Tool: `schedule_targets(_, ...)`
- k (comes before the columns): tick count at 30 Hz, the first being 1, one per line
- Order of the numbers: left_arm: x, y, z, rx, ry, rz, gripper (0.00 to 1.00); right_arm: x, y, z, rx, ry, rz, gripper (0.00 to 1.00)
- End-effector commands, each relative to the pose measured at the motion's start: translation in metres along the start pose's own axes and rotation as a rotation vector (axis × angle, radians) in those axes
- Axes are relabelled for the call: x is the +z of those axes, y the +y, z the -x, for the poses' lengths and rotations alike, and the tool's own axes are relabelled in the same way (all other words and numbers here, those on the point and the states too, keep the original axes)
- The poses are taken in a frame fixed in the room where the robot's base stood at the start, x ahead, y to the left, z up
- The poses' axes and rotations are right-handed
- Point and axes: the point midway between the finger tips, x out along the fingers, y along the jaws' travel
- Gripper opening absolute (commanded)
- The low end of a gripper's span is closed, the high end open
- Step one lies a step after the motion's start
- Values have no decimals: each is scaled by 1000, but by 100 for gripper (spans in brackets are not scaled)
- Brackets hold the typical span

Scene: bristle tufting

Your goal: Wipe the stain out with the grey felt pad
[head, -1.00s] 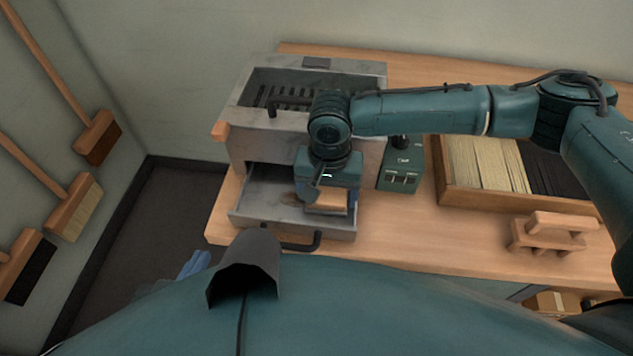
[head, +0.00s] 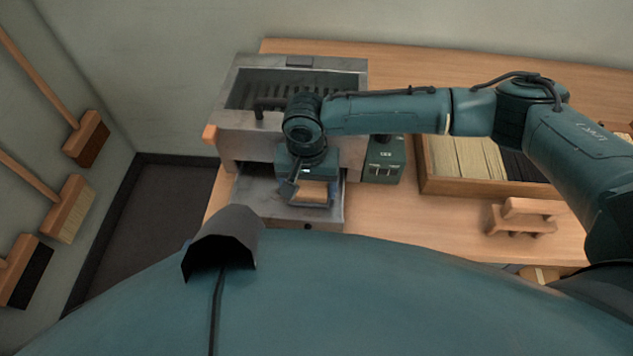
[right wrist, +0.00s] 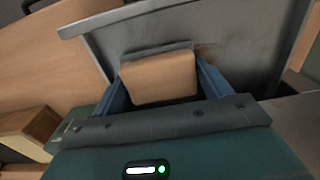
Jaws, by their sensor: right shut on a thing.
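The grey felt pad (right wrist: 155,50) shows as a thin grey layer under a light wooden block (right wrist: 160,78). My right gripper (right wrist: 163,82) is shut on this block, with a blue finger on each side. In the head view the block (head: 313,192) is over the open metal drawer (head: 262,190) of the grey machine. A faint brownish stain (right wrist: 207,50) shows on the drawer floor beside the pad in the right wrist view. The pad appears low at the drawer floor; contact cannot be told. My left gripper is not in view.
The machine (head: 230,140) stands on the wooden bench, with a green control box (head: 384,165) at its right. A bristle tray (head: 425,180) and a wooden block piece (head: 522,217) are further right. Brushes (head: 88,138) hang on the left wall.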

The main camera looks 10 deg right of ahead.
Motion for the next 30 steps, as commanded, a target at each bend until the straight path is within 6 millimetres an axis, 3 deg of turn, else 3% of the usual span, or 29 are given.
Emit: schedule_targets(30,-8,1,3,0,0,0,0,2,-65,-4,-8,-1,3,58)
